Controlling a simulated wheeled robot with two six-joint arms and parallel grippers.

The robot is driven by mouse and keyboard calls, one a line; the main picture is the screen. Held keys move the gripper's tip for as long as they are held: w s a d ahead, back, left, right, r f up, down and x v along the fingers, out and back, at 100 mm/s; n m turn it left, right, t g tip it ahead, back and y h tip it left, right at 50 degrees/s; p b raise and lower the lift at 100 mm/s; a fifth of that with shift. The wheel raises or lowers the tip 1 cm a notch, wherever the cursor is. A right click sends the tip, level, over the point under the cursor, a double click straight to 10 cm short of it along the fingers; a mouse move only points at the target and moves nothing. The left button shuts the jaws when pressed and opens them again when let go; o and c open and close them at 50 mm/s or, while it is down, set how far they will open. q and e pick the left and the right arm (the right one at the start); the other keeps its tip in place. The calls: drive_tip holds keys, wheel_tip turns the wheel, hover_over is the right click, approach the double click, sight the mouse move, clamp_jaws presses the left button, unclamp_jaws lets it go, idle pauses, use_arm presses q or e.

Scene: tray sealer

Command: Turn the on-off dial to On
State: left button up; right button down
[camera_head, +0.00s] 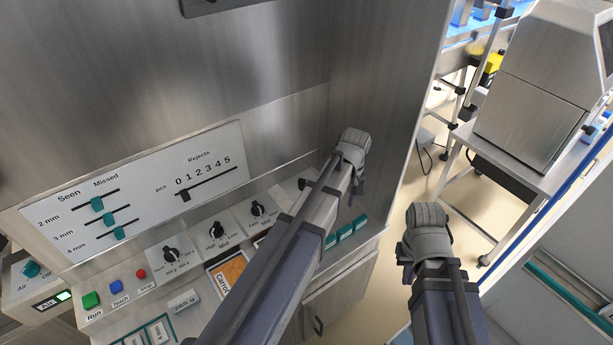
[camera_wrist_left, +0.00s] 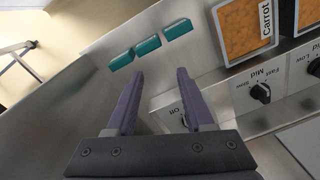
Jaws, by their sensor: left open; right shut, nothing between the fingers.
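The on-off dial's white plate (camera_head: 283,193) is at the right end of the dial row in the head view, partly covered by my left arm. In the left wrist view its "Off" label (camera_wrist_left: 174,112) shows beside the right-hand finger. The knob is largely hidden there, so I cannot tell its setting. My left gripper (camera_wrist_left: 160,74) is open, with its two fingers apart over the panel near this label. I see nothing held, and cannot tell whether a finger touches the dial. In the head view its fingers are hidden by the arm. My right gripper's fingers are not visible.
Other dials (camera_head: 257,208) stand left of the on-off plate. The orange Carrot card (camera_head: 228,270) and teal blocks (camera_wrist_left: 148,46) lie towards the panel's front. A steel wall (camera_head: 385,100) rises behind the right end. My right arm stands over open floor, clear of the panel.

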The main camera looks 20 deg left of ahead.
sight(304, 180)
use_arm(q)
drive_tip(key=w+a+n, duration=0.3)
drive_tip(key=a, duration=0.2)
drive_tip(key=w+a+n, duration=0.3)
drive_tip(key=w+a, duration=0.1)
drive_tip(key=a, duration=0.2)
drive_tip(key=w+a+n, duration=0.3)
drive_tip(key=a+n, duration=0.1)
drive_tip(key=a, duration=0.2)
drive_tip(key=shift+w+h, duration=0.3)
drive_tip(key=shift+w, duration=0.05)
drive_tip(key=shift+a, duration=0.15)
wheel_tip(304, 180, down, 8)
drive_tip(key=b, duration=0.8)
drive_tip(key=shift+r, duration=0.1)
clamp_jaws()
